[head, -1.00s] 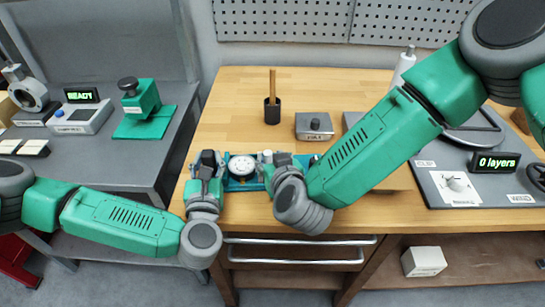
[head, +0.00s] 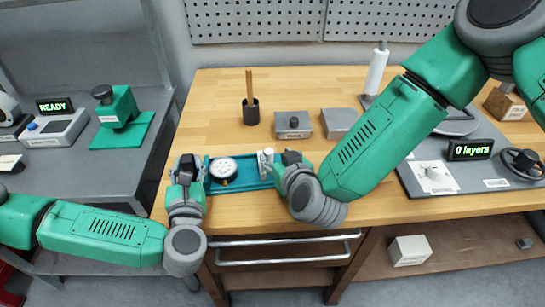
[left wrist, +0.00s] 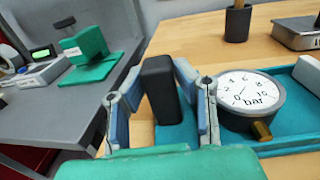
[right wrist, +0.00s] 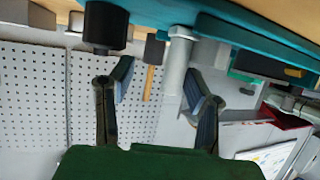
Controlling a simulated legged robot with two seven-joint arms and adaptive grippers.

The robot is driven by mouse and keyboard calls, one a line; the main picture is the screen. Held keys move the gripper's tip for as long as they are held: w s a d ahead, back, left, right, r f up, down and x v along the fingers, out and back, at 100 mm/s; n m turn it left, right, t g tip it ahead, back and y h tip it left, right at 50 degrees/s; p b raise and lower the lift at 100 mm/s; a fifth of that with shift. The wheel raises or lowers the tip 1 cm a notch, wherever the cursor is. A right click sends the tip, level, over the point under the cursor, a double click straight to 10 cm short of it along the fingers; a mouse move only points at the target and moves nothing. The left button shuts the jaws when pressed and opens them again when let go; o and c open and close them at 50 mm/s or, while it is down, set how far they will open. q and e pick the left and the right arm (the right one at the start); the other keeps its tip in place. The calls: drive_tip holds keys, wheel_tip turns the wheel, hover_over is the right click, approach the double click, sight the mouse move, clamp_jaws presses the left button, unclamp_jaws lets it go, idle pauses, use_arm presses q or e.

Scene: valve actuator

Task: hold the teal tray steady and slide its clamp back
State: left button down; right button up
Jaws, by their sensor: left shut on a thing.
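The teal tray (head: 240,183) lies on the wooden bench and carries a round white gauge (head: 223,168). The clamp, a pale upright post (head: 265,160), stands on the tray to the right of the gauge with a clear gap between them. My left gripper (head: 187,170) is shut on the dark handle (left wrist: 160,88) at the tray's left end. My right gripper (right wrist: 160,85) is open at the tray's right part. In the right wrist view the clamp post (right wrist: 176,60) stands between its spread fingers, nearer the right one. The tray's dark right handle (right wrist: 105,25) is beside it.
Behind the tray are a black cup (head: 251,112) with a wooden stick and a grey box (head: 293,124). A grey panel with a "0 layers" display (head: 470,150) is at right. A separate grey bench (head: 75,180) stands at left.

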drive_tip(key=shift+a, duration=0.15)
idle(0.4)
drive_tip(key=shift+s, duration=0.25)
drive_tip(key=v, duration=1.1)
drive_tip(key=shift+s, duration=0.25)
